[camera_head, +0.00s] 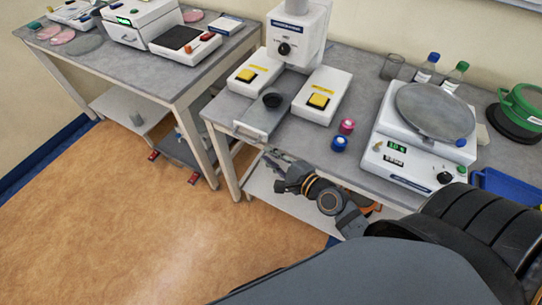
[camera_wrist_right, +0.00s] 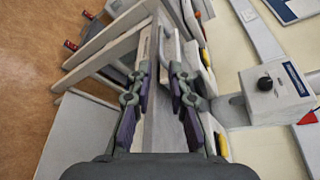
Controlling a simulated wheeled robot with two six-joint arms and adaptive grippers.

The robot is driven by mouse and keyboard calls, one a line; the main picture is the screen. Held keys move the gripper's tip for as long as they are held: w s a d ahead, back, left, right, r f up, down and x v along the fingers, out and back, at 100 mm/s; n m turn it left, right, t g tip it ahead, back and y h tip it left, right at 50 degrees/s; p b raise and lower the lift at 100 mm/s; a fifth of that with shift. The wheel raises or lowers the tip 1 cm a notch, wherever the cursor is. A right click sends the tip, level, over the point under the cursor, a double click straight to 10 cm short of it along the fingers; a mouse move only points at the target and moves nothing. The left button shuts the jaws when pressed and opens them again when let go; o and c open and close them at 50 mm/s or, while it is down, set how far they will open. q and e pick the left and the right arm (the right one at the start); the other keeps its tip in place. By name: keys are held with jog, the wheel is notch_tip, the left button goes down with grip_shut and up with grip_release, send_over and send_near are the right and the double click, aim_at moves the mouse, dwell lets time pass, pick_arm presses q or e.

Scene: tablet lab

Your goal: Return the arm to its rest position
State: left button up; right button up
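My right arm comes in from the lower right in the head view. Its gripper (camera_head: 270,160) points left, beside and below the front edge of the middle bench. In the right wrist view the two fingers (camera_wrist_right: 160,72) stand apart with a gap between them, and nothing is held. Behind the gap is a grey drawer or tray front with a pale handle (camera_wrist_right: 166,45). The fingers look apart from it, though the exact distance is hard to tell. In the head view this handle (camera_head: 249,132) sits at the front of the press device. My left gripper is not in view.
The middle bench (camera_head: 225,103) carries the press device (camera_head: 296,42), a pink and a blue vial, a balance (camera_head: 436,108), bottles and a green-rimmed sieve. A blue tray (camera_head: 505,187) lies near my right arm. Another bench (camera_head: 85,75) stands at left. The floor (camera_head: 130,220) is clear.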

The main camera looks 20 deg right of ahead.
dwell(0.4)
jog(key=s+d+f+n+g+h, duration=0.1)
jog(key=s+d+f+n+g, duration=0.15)
jog(key=f, duration=0.75)
jog(key=s+d+f+n+g+h, duration=0.1)
jog(key=s+d+f+n+h, duration=0.15)
jog(key=f, duration=0.75)
jog(key=s+d+f+n+g+h, duration=0.1)
jog(key=s+d+f+n+g, duration=0.15)
jog(key=f, duration=0.65)
jog(key=s+d+f+n+g, duration=0.1)
jog(key=s+f+n+g, duration=0.2)
jog(key=s+f+n, duration=0.3)
jog(key=s+d+f+n+g+h, duration=0.1)
jog(key=s+f+n+g, duration=0.3)
jog(key=s+f, duration=0.9)
jog(key=s+d+n, duration=0.1)
jog(key=s+n, duration=0.2)
jog(key=s, duration=0.3)
jog(key=shift+s+d+f, duration=0.15)
jog(key=shift+s+f, duration=0.15)
jog(key=shift+s, duration=0.05)
